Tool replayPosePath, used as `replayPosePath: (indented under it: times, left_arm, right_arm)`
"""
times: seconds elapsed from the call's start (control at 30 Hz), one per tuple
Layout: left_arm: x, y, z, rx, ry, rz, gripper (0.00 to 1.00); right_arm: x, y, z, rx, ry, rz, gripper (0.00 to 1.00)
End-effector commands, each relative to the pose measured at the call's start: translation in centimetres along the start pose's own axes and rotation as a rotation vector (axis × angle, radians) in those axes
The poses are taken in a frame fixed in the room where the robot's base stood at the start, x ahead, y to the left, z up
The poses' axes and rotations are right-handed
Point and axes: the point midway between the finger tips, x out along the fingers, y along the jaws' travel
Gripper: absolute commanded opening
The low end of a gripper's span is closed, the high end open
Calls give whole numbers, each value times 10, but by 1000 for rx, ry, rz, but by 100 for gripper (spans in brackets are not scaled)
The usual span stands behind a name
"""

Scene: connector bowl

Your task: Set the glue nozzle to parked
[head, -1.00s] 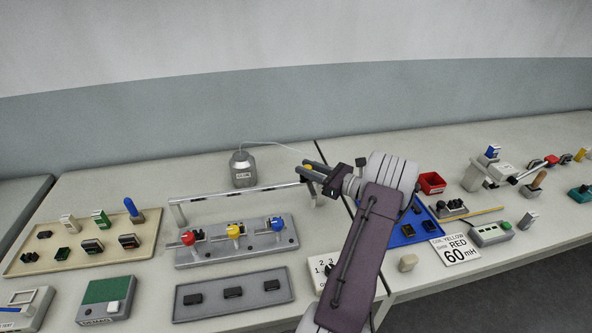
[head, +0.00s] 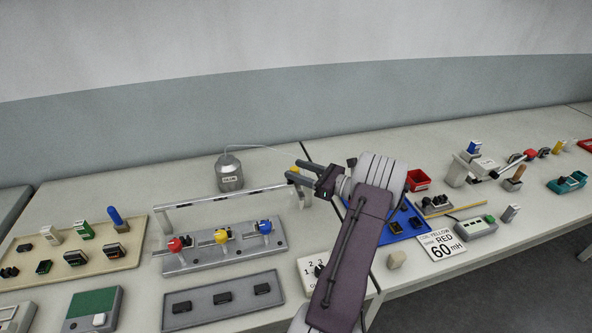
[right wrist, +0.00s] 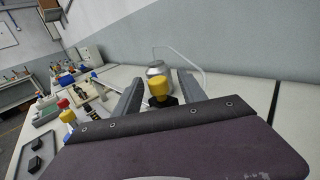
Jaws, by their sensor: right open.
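The glue bottle (head: 230,174) is grey with a label and stands behind a metal rail; a thin clear tube runs from it toward the yellow-topped piece. That piece, apparently the glue nozzle (head: 293,169), is at the rail's right end, partly hidden by my gripper. In the right wrist view its yellow cap (right wrist: 158,86) sits on a dark base between my fingers, with gaps on both sides. My right gripper (head: 298,172) is open around it. The bottle also shows behind it in the right wrist view (right wrist: 156,68). My left gripper is not in view.
The rail (head: 215,198) stands behind a grey fixture (head: 225,248) with red, yellow and blue knobs. A dark grey tray (head: 222,300) lies in front. A beige tray (head: 75,270) is at left, and a blue tray (head: 400,228) lies right of my arm.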

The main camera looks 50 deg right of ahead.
Motion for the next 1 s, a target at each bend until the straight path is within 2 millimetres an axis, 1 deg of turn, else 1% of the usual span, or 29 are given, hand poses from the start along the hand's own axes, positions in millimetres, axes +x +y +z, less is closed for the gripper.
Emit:
replayPosePath:
  times: [0.03, 0.2, 0.3, 0.4, 0.53, 1.0]
  left_arm:
    - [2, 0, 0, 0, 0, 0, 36]
    - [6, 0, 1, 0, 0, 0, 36]
    - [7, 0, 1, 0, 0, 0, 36]
    - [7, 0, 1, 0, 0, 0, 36]
    - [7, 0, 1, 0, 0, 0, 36]
    - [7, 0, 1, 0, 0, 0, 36]
  right_arm:
    - [-11, -1, -1, 0, 0, -5, 49]
    - [-51, -2, -1, -1, -1, -7, 49]
    - [-68, -2, -1, -1, -1, -6, 49]
    - [-77, -2, -1, 0, -2, -4, 49]
    - [-81, -1, 0, 1, -1, -3, 49]
    - [-80, -1, 0, 0, -1, -2, 49]
